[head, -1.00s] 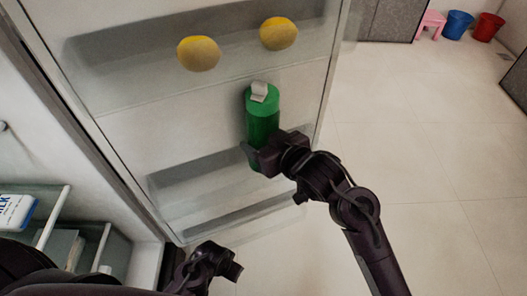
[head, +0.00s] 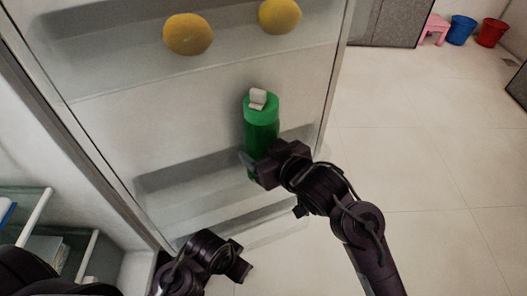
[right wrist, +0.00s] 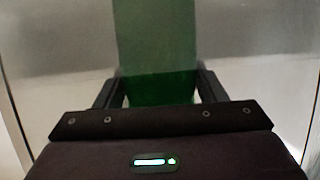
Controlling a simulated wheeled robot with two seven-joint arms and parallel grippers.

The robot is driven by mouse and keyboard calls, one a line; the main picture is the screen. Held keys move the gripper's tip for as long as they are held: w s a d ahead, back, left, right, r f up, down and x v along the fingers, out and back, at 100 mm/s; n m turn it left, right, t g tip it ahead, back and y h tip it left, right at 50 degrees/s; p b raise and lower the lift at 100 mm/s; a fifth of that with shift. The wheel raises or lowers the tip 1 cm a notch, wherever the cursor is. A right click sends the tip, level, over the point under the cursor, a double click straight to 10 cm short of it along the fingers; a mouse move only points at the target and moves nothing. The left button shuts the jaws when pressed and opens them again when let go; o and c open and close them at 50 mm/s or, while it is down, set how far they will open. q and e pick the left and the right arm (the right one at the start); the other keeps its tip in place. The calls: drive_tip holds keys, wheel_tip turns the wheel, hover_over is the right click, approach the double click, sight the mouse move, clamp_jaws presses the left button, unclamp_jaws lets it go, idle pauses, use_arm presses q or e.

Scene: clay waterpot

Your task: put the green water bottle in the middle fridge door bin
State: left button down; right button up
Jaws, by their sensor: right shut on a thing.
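The green water bottle (head: 261,125) is upright in the head view, with a pale grey cap piece on top. My right gripper (head: 256,165) is shut on its lower part. The right wrist view shows the bottle (right wrist: 156,50) between the two fingers (right wrist: 160,90). The bottle is in front of the open fridge door, above or at the middle door bin (head: 200,180); its base is hidden by my gripper, so I cannot tell if it touches the bin. My left gripper (head: 240,262) is low in the head view, empty; its fingers are not clear.
Two yellow round fruits (head: 188,34) (head: 280,15) sit in the upper door bin (head: 110,75). Another bin (head: 240,215) is lower on the door. Fridge shelves (head: 35,215) stand at the left.

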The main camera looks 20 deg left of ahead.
drive_tip(key=shift+r, duration=0.15)
drive_tip(key=shift+s+r, duration=0.15)
drive_tip(key=o, duration=1.1)
drive_tip(key=shift+f, duration=0.35)
drive_tip(key=o, duration=0.5)
